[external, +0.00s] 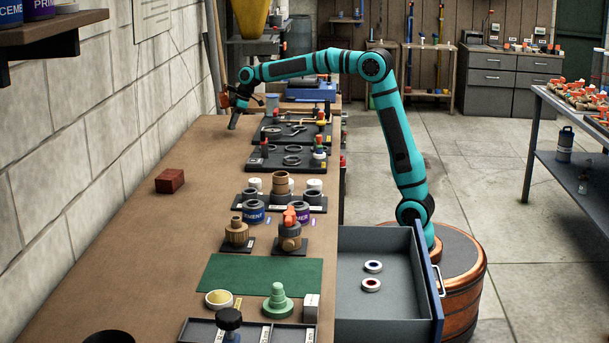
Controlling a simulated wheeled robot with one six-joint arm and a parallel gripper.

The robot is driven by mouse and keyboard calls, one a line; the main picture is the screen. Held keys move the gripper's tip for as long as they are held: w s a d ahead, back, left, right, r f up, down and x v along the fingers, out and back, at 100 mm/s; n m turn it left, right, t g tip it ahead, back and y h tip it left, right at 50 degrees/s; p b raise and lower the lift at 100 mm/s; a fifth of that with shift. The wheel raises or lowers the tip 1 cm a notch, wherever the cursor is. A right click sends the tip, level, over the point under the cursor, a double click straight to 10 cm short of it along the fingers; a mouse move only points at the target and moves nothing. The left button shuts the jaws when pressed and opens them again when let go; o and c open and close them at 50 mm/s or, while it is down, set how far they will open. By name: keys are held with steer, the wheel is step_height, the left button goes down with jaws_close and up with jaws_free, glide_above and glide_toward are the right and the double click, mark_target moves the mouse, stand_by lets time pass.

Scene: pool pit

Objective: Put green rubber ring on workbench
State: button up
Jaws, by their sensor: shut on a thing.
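My gripper (234,122) hangs at the end of my teal arm, low over the far left part of the wooden workbench (165,240), near the wall. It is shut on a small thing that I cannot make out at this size. I cannot tell whether that thing touches the bench. No separate green rubber ring can be picked out with certainty. A pale green stepped piece (278,303) stands at the near end of the bench, far from my gripper.
Dark trays with rings and fittings (287,158) lie right of my gripper. A red block (170,181) and a green mat (262,276) are nearer. An open drawer (388,316) at the bench's right edge holds two small rings. The bench's left strip is mostly clear.

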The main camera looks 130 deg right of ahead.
steer(key=shift+f, duration=1.15)
steer(key=shift+f, duration=0.1)
steer(key=o, duration=0.9)
steer(key=shift+o, duration=0.2)
steer(key=v, duration=1.2)
